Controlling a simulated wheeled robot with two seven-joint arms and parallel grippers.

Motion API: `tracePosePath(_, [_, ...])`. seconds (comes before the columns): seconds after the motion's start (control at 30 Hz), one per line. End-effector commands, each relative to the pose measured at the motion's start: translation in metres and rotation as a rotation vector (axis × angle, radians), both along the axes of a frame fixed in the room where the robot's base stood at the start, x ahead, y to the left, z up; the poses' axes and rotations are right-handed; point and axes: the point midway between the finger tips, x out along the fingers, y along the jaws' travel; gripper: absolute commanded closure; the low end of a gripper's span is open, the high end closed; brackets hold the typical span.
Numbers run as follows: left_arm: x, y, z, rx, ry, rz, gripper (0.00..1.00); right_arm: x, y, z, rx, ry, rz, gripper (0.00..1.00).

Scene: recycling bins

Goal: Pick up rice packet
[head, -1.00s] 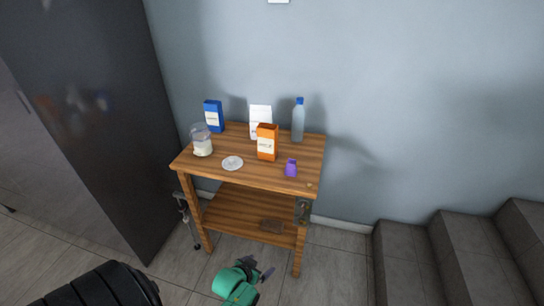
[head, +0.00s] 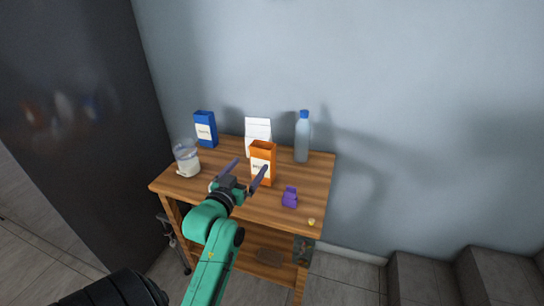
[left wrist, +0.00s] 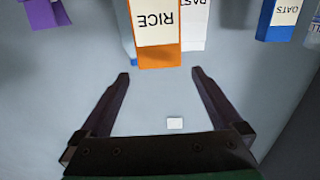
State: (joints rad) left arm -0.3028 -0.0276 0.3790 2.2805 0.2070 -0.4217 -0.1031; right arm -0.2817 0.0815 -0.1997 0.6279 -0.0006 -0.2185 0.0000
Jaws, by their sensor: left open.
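The rice packet (head: 263,150) is an orange box with a white label, standing upright on the wooden table. In the left wrist view the rice packet (left wrist: 157,58) appears upside down, its label reading RICE, beyond my fingertips. My left gripper (head: 252,165) is open and empty, with its fingers pointing towards the packet. My right gripper is not in view.
On the table (head: 252,216) are a white packet (head: 257,127) behind the rice, a blue oats box (head: 205,130), a glass jar (head: 186,158), a blue-capped bottle (head: 302,140) and a purple object (head: 289,197). A wall stands behind; steps (head: 425,275) are at right.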

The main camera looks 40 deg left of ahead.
Motion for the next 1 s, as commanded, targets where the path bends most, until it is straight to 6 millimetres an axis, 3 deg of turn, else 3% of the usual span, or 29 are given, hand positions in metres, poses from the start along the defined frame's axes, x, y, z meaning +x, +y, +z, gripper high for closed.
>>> tracePosePath(0.13, [0.016,0.005,0.004,0.000,-0.007,0.001,0.00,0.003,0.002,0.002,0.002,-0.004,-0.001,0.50])
tracePosePath(0.37, [0.073,0.022,0.004,0.002,-0.007,0.001,0.00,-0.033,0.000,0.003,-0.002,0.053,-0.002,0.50])
tracePosePath(0.7, [0.126,0.036,0.003,0.000,-0.005,0.001,0.00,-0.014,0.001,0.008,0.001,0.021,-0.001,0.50])
tracePosePath(0.8, [0.138,0.040,0.001,0.000,-0.004,0.001,0.00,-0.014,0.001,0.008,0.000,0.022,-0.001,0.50])
tracePosePath(1.0, [0.139,0.040,0.000,0.001,-0.003,0.001,0.00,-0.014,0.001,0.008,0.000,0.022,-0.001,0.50])
